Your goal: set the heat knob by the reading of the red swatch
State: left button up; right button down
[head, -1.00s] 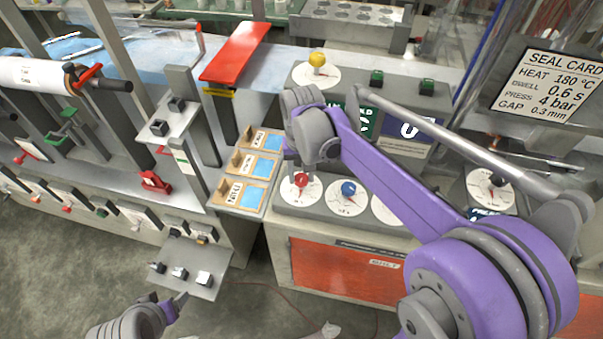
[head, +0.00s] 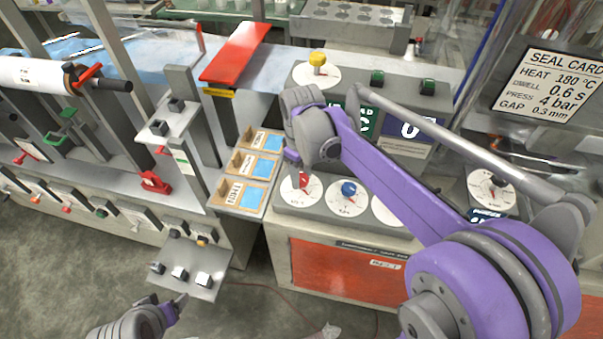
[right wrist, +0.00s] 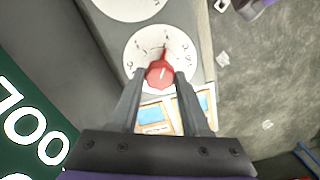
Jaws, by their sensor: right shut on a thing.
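The red knob (head: 303,181) stands on a white marked dial at the left end of the grey panel's front row. I cannot make out a red swatch. My left gripper (head: 168,301) is low at the left, away from the panel.
A blue knob (head: 348,188) stands just right of the red one, and a yellow knob (head: 317,60) is behind. The seal card (head: 548,87) reads HEAT 180 °C. Cards with blue patches (head: 254,167) lie left of the panel. A red plate (head: 236,52) stands behind them.

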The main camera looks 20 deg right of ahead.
aim_at(301, 178)
jog(key=shift+n, duration=0.6)
jog(key=shift+c, duration=1.9)
grip_release()
jog(key=shift+r, duration=0.1)
notch_tip(301, 178, up, 11)
jog(key=shift+p, duration=0.35)
jog(key=s+a+f+m+t, duration=0.2)
jog(key=s+f+m+t, duration=0.3)
jog(key=s+f, duration=0.9)
jog(key=shift+s+f+m, duration=0.15)
jog(key=shift+s+m, duration=0.95)
jog(key=shift+s, duration=0.1)
